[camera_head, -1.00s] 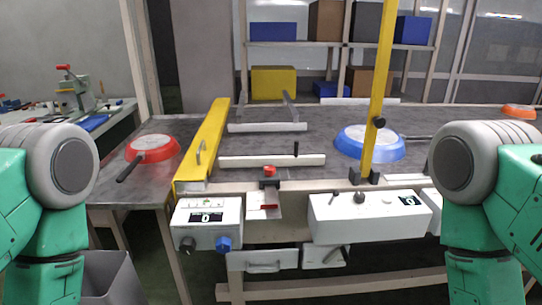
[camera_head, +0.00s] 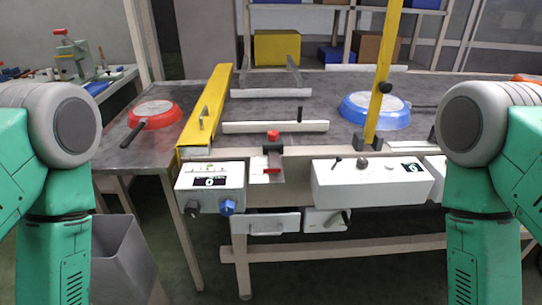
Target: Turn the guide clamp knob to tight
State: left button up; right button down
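Several knobs are in view, and no readable label shows which is the guide clamp knob. A small black upright knob (camera_head: 299,114) stands on the near white guide rail (camera_head: 260,128). A red-topped clamp (camera_head: 273,137) sits at the table's front edge. A black knob (camera_head: 385,87) is on the yellow post (camera_head: 381,70). A blue knob (camera_head: 227,207) and a dark knob (camera_head: 192,208) are on the left white control box (camera_head: 208,174). Whether any knob is tight cannot be told. My arms show at both sides, but neither gripper is in view.
A red pan (camera_head: 156,114) lies left of the yellow barrier (camera_head: 207,105), and a blue pan (camera_head: 352,109) lies behind the yellow post. A second control box (camera_head: 340,184) is at the front right. A grey bin (camera_head: 122,250) stands on the floor at left.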

aim_at(273, 134)
jog(key=i+l+z, duration=0.1)
jog(key=z, duration=0.4)
jog(key=i+z, duration=0.25)
jog(key=z, duration=0.2)
